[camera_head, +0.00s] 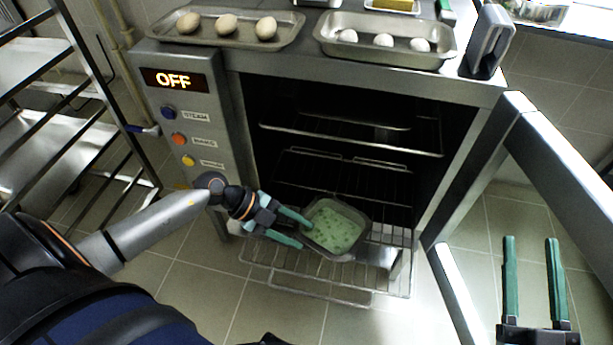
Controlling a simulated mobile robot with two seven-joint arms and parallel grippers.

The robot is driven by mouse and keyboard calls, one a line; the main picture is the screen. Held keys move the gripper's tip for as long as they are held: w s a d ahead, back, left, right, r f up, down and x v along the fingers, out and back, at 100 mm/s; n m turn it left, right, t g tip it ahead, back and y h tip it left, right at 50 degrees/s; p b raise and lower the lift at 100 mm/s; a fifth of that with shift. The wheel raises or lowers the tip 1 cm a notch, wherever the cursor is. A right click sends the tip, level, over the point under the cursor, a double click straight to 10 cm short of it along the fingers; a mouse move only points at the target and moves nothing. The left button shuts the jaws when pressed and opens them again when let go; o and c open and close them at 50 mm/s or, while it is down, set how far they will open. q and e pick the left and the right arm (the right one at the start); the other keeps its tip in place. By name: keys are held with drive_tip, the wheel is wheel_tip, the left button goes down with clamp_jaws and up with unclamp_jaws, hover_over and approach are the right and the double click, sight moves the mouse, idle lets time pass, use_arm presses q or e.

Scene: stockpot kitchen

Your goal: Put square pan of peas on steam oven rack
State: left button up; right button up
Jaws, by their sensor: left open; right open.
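The square pan of peas (335,228), a metal pan with pale green contents and darker green specks, appears to rest on a pulled-out lower wire rack (300,278) of the steam oven (345,65). My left gripper (306,235) comes in from the left and is open, its green fingertips at the pan's left edge. Whether the fingers touch the pan, I cannot tell. My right gripper (531,245) is open and empty at the lower right, apart from the pan, fingers pointing up in the picture.
The oven door (560,165) stands open on the right, between the oven and my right gripper. More wire racks (350,138) are inside. Trays of eggs (215,38) and white round items (385,50) stand on top. A shelf trolley (60,140) is at left.

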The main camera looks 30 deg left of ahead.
use_arm(q)
drive_tip(key=s+d+r+n+t+h, duration=0.1)
drive_tip(key=d+r+t+h, duration=0.45)
drive_tip(key=d+r, duration=0.7)
drive_tip(key=a+r+n+t+y, duration=0.2)
drive_tip(key=r+n+t+y, duration=0.1)
drive_tip(key=r+n+t, duration=0.2)
drive_tip(key=a+r+n+t+y, duration=0.2)
drive_tip(key=r+n+t+y, duration=0.2)
drive_tip(key=r+n, duration=0.3)
drive_tip(key=shift+a+r+n+t, duration=0.25)
drive_tip(key=shift+r+n+t, duration=0.15)
drive_tip(key=shift+n+t, duration=0.45)
drive_tip(key=shift+s, duration=0.15)
